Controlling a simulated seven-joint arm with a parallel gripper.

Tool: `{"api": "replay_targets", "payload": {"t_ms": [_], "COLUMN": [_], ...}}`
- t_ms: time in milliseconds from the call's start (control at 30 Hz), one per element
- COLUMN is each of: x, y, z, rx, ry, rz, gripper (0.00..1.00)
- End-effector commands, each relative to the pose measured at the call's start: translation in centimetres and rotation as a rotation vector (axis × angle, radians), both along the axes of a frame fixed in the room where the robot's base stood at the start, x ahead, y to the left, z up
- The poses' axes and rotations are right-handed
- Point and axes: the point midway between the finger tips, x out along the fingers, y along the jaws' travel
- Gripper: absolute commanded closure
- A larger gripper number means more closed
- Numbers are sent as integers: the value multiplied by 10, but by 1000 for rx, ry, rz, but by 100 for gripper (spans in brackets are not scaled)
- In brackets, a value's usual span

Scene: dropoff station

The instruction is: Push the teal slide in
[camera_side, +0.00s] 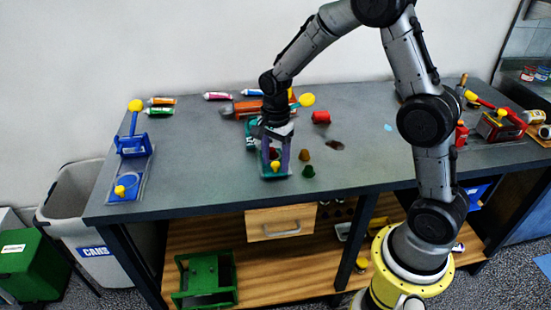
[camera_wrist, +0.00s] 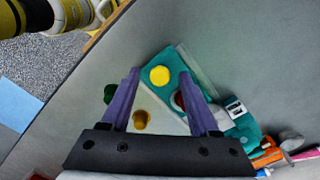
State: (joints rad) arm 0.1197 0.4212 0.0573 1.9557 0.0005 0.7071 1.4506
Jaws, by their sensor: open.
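The teal slide (camera_wrist: 181,62) is a flat teal plate with a round yellow knob (camera_wrist: 159,76), joined to a teal fixture (camera_wrist: 244,133). In the side view the teal slide (camera_side: 275,176) lies on the table's front half, its yellow knob (camera_side: 275,166) toward the front edge. My gripper (camera_wrist: 159,80) is open, its two purple fingers pointing down over the slide. In the wrist view the fingertips appear on either side of the knob; contact cannot be told. In the side view my gripper (camera_side: 275,155) and wrist hide much of the fixture.
Small cups, brown (camera_side: 304,155) and green (camera_side: 308,171), stand right of the slide. A blue fixture (camera_side: 133,143) is at the left, a red one (camera_side: 495,126) at the right. The table (camera_side: 215,165) is clear left of the slide.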

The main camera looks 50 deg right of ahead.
Motion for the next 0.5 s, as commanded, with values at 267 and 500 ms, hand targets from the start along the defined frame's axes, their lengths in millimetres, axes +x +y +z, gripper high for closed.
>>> {"api": "replay_targets", "payload": {"t_ms": [267, 500], "x": [0, 0], "y": [0, 0], "z": [0, 0], "rx": [0, 0], "ry": [0, 0], "rz": [0, 0], "gripper": [78, 100]}}
